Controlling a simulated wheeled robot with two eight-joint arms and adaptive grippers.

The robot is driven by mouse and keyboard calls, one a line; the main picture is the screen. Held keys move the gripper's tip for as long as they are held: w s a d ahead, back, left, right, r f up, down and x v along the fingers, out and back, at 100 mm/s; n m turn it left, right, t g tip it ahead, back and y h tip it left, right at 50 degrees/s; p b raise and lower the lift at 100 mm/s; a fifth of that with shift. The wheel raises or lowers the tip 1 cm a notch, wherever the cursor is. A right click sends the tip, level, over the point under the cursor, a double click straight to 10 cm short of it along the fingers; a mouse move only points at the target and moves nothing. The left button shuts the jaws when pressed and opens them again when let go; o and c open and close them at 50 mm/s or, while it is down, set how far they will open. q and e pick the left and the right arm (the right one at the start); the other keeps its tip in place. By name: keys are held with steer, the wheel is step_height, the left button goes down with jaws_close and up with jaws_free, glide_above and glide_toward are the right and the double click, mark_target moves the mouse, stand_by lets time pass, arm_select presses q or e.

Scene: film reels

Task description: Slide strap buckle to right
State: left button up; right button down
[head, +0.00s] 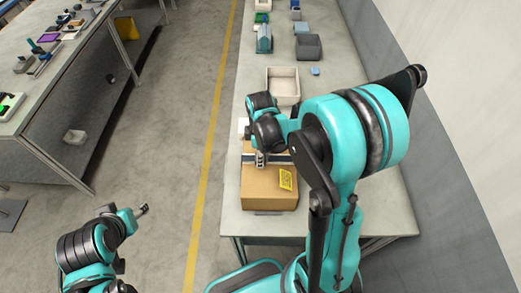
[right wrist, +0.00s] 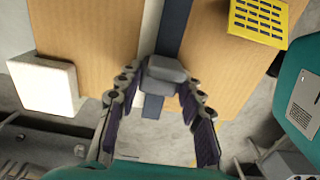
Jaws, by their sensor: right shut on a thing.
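A tan cardboard box (head: 268,187) stands on the near end of the grey table, with a dark blue strap (right wrist: 172,28) across its top. The strap also shows on the box in the head view (head: 281,158). A grey buckle (right wrist: 165,72) sits on the strap. My right gripper (right wrist: 160,85) is over the box with its two fingers on either side of the buckle, shut on it. In the head view my right arm partly hides the strap and buckle. My left gripper (head: 143,209) is away from the table at lower left; its fingers are too small to judge.
A white block (right wrist: 45,86) is beside the box. A beige tray (head: 283,86), a grey bin (head: 308,47) and small items stand farther along the table. A wall runs along the right.

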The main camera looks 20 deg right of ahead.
steer(key=s, duration=0.1)
steer(key=s+a, duration=0.1)
steer(key=shift+s+a, duration=0.15)
steer(key=shift+s, duration=0.25)
steer(key=c, duration=1)
jaws_free()
steer(key=shift+o, duration=0.2)
steer(key=shift+r, duration=0.1)
step_height(320, 180, up, 12)
